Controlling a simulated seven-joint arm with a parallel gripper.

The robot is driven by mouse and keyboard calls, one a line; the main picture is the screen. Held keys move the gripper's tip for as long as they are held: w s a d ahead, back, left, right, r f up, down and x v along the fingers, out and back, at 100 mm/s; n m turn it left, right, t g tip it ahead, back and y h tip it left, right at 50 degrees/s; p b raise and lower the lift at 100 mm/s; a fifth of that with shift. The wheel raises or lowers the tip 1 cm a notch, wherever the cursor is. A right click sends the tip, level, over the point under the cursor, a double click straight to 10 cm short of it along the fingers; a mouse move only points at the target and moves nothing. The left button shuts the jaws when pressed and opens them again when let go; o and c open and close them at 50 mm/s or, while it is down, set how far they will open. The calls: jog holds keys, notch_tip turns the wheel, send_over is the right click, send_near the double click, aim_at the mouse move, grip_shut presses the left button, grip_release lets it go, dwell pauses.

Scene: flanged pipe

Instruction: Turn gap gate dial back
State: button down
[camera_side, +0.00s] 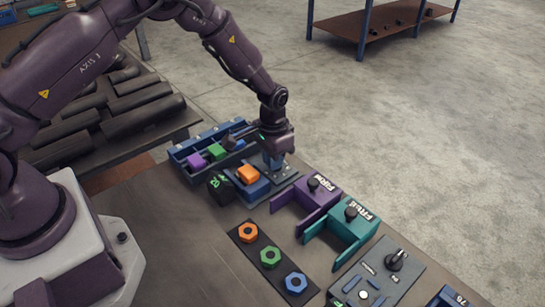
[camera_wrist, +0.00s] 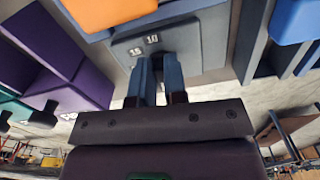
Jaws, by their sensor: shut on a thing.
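The gap gate dial is a small dark knob on a grey plate (camera_wrist: 190,60) marked 15 and 10 in the wrist view. My gripper (camera_wrist: 158,62) has its two blue fingers closed around the knob, which they mostly hide. In the side view my gripper (camera_side: 273,163) points down at the right end of the blue fixture (camera_side: 256,189). An orange block (camera_side: 248,174) sits on this fixture, left of my fingers; it also shows at the top of the wrist view (camera_wrist: 110,12). The dial's exact setting cannot be read.
A blue compartment tray (camera_side: 180,152) with coloured pieces stands behind. Purple (camera_side: 316,194) and teal (camera_side: 343,232) holders with black knobs stand to the right. A dark mat (camera_side: 253,254) with hex nuts and a knob panel (camera_side: 398,276) lie in front.

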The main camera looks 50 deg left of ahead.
jog(key=shift+n, duration=0.5)
jog(key=c, duration=1.2)
grip_release()
jog(key=shift+o, duration=0.2)
notch_tip(320, 180, up, 13)
